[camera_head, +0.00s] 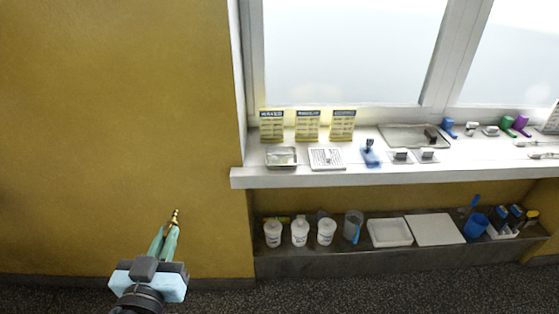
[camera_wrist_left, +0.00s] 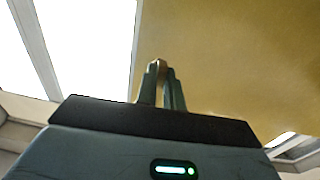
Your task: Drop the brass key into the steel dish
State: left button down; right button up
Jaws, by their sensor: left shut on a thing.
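My left gripper (camera_head: 166,243) is at the lower left of the head view, in front of the yellow wall. It is shut on the brass key (camera_head: 175,217), which sticks up from between the green fingertips. In the left wrist view the fingers (camera_wrist_left: 162,80) are close together, and a small brassy bit of the key (camera_wrist_left: 160,64) shows between their tips. A small steel dish (camera_head: 281,157) sits at the left end of the white window sill. The gripper is left of the dish and lower in the picture, well apart from it. My right gripper is not in view.
On the white sill (camera_head: 330,179), a white printed block (camera_head: 326,158) stands right of the dish, with yellow cards (camera_head: 307,125) behind. A blue tool (camera_head: 370,154) and a large tray (camera_head: 410,132) are farther right. A lower shelf (camera_head: 300,262) holds white tubs and a cup.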

aim_at(276, 162)
jog(key=i+l, duration=0.4)
jog(key=i, duration=0.25)
jog(key=i+l+u, duration=0.15)
jog(key=i+l, duration=0.3)
jog(key=i, duration=0.2)
